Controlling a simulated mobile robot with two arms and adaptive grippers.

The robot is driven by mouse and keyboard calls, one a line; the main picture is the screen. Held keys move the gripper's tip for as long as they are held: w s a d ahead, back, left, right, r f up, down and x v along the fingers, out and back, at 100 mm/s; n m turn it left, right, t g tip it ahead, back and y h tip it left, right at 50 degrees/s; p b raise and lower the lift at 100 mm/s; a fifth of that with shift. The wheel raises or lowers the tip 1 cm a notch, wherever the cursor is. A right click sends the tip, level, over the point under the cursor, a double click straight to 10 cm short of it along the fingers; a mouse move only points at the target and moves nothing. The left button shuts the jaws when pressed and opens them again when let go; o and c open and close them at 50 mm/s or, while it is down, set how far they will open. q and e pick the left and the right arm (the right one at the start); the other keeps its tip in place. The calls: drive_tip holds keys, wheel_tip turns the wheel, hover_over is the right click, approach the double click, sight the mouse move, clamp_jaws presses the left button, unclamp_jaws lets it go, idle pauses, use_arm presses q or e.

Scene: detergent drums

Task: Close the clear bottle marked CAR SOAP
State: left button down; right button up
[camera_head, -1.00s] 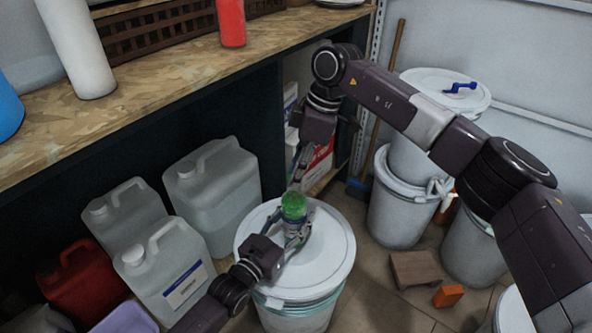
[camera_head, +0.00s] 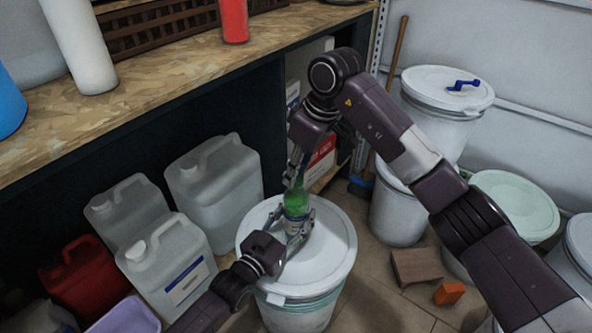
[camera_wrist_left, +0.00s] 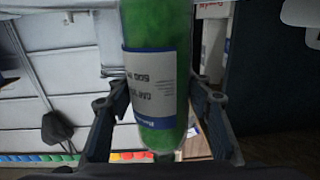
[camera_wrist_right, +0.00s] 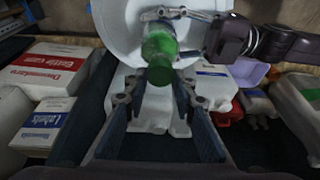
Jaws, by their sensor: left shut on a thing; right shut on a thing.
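The clear bottle (camera_head: 296,206) with green contents stands upright on a white drum lid (camera_head: 325,255). In the left wrist view the bottle (camera_wrist_left: 160,110) shows a white and blue label, upside down and only partly readable. My left gripper (camera_head: 299,228) is shut around the bottle's lower body from the front. My right gripper (camera_head: 297,174) points down from above and is shut at the bottle's top. In the right wrist view the bottle (camera_wrist_right: 160,55) lies between the right fingertips. They hide the top, so I cannot tell a cap from the neck.
White jugs (camera_head: 168,268), a red can (camera_head: 85,277) and a lilac tub (camera_head: 125,318) stand left of the drum. A wooden shelf (camera_head: 190,85) runs above them. More drums (camera_head: 512,203) stand at right. A brown block (camera_head: 415,267) and an orange one (camera_head: 448,293) lie on the floor.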

drive_tip(key=shift+d, duration=0.15)
drive_tip(key=o, duration=0.7)
drive_tip(key=shift+c, duration=0.2)
drive_tip(key=shift+r, duration=2.25)
drive_tip(key=shift+c, duration=0.4)
